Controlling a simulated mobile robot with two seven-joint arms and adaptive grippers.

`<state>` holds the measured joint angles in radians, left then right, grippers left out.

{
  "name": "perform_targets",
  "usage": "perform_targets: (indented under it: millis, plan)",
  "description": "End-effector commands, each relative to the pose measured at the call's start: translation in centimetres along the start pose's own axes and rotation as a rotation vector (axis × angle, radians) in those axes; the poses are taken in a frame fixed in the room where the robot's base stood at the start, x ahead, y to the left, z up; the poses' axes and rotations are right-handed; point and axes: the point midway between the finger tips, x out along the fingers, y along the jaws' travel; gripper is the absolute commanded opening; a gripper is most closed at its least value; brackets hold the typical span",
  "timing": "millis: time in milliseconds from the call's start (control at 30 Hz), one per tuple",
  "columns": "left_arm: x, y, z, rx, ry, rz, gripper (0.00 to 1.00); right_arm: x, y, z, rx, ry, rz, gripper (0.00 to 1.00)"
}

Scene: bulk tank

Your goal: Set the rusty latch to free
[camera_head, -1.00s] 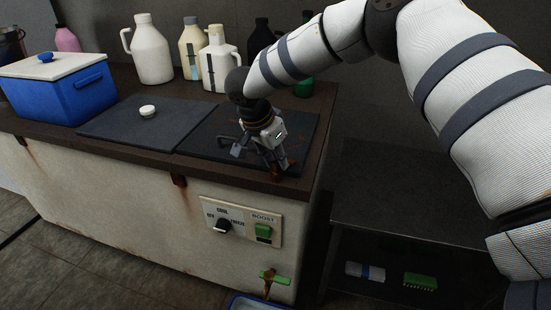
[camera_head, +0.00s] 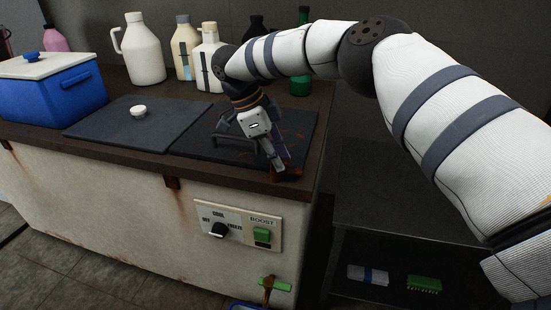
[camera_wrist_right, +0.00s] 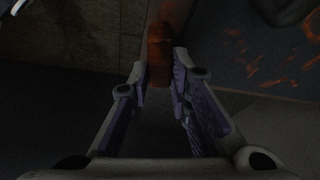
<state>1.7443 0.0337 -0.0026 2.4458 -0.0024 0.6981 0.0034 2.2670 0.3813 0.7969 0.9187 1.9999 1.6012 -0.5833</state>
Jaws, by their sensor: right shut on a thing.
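The rusty latch (camera_wrist_right: 159,50) is an orange-brown piece between the fingertips in the right wrist view. My right gripper (camera_wrist_right: 159,75) is shut on it. In the head view my right gripper (camera_head: 276,164) points down at the front edge of the dark right-hand lid (camera_head: 196,146) on the tank top. There the gripper mostly hides the latch, so its setting cannot be read. My left gripper is in neither view.
A blue cooler (camera_head: 48,95) stands at the left. A second lid (camera_head: 130,128) with a white knob (camera_head: 138,111) lies beside the right one. Bottles, including a white jug (camera_head: 143,50), line the back. A control panel (camera_head: 238,226) and green-handled tap (camera_head: 274,284) are on the front.

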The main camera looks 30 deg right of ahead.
Motion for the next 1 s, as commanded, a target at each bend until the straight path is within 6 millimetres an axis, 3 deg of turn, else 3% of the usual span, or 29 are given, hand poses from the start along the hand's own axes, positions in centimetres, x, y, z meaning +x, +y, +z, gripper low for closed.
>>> perform_targets:
  millis: [400,900,933,1000]
  plan:
    - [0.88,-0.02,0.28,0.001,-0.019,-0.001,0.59,0.19,0.13,0.17,0.132,-0.001,0.059,0.00]
    - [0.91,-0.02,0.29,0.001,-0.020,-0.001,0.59,0.13,0.15,0.16,0.143,-0.001,0.064,0.00]
    - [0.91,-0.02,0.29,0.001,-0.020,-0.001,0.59,0.13,0.15,0.16,0.143,-0.001,0.064,0.23]
    - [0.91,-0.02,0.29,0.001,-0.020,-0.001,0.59,0.13,0.15,0.16,0.143,-0.001,0.064,0.38]
